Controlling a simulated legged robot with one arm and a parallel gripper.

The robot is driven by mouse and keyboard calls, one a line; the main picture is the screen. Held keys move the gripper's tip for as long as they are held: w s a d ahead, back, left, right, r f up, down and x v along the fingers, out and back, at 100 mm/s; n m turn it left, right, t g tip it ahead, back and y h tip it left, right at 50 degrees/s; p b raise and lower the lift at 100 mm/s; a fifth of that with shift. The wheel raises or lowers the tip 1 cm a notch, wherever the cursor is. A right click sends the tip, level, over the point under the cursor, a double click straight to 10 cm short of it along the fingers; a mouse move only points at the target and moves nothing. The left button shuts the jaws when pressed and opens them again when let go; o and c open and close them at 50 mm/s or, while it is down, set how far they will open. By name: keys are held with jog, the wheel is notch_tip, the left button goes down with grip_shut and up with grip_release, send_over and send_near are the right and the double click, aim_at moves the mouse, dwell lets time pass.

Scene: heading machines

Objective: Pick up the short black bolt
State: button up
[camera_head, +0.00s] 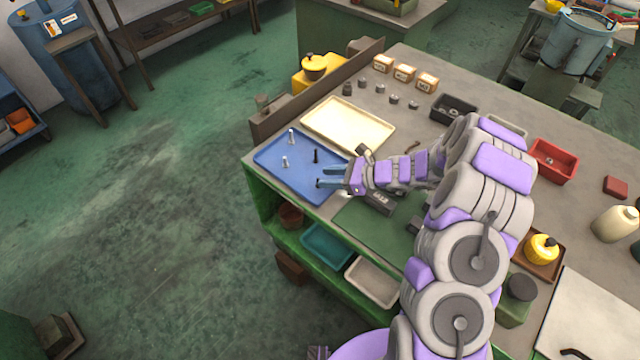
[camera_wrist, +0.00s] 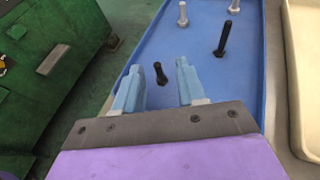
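The short black bolt (camera_wrist: 160,73) stands on the blue tray (camera_wrist: 165,45), between the fingertips of my gripper (camera_wrist: 157,68) as seen in the wrist view. The fingers are open, with a gap on both sides of the bolt. A longer black bolt (camera_wrist: 223,38) stands farther off, to the right. In the head view my gripper (camera_head: 322,176) is low over the near right part of the blue tray (camera_head: 277,155). The longer black bolt (camera_head: 316,156) shows just behind it. The short bolt is small and hard to make out there.
Two silver bolts (camera_head: 291,136) (camera_head: 284,161) stand on the left of the blue tray. A cream tray (camera_head: 350,122) lies beside it, with small metal parts and labelled boxes (camera_head: 404,73) beyond. A dark green mat (camera_head: 370,228) lies in front of the tray.

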aim_at(316, 185)
jog(key=x, duration=0.4)
jog(key=shift+s+a+f, duration=0.1)
jog(key=shift+s+a, duration=0.05)
jog(key=shift+a, duration=0.1)
jog(key=shift+d, duration=0.4)
jog(key=c, duration=0.7)
jog(key=shift+a, duration=0.15)
grip_shut()
